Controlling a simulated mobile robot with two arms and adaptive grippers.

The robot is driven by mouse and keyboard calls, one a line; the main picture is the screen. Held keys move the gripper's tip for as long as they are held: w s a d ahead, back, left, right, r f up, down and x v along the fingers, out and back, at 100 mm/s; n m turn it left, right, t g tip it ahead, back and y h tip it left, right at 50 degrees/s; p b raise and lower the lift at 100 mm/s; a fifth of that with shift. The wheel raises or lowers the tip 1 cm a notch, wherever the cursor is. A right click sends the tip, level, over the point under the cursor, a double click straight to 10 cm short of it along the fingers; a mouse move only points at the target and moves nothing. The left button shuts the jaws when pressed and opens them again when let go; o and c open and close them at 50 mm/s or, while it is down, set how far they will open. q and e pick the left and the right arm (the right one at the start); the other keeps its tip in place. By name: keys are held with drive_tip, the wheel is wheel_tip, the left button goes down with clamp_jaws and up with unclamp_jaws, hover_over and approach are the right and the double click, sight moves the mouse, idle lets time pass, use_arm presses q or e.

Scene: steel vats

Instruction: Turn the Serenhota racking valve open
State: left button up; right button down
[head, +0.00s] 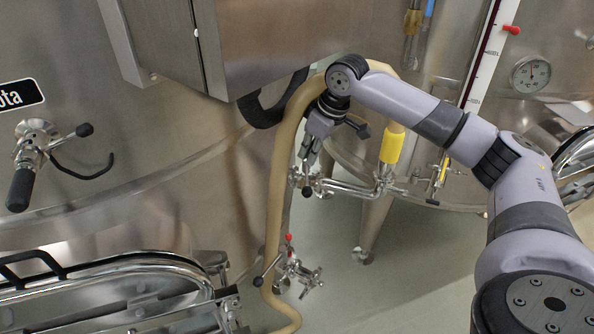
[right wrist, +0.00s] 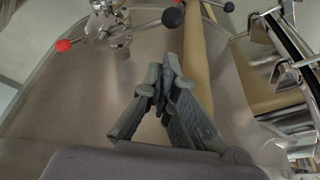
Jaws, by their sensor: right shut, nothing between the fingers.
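The left vat carries a black label ending in "ota" (head: 17,96). Low at its right edge is a steel valve (head: 298,274) with a red knob and a black ball-ended lever. A valve with a red ball and a black ball also shows in the right wrist view (right wrist: 118,22), beyond the fingertips and apart from them. A steel fitting with black handles (head: 35,143) sits under the label. My right gripper (head: 305,185) points down beside the hose, above the low valve. Its fingers are shut and empty in the right wrist view (right wrist: 166,75). My left gripper is out of view.
A thick beige hose (head: 284,175) hangs beside my right gripper. Steel piping with a yellow sleeve (head: 392,146) lies behind it, at the right vat. A steel box (head: 265,40) overhangs at the top. Open floor (head: 400,262) shows at lower right.

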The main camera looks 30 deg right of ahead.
sight(306, 180)
drive_tip(key=p+x, duration=0.2)
drive_tip(key=x, duration=0.7)
drive_tip(key=shift+w+f, duration=0.2)
drive_tip(key=shift+f, duration=0.15)
drive_tip(key=shift+w, duration=0.1)
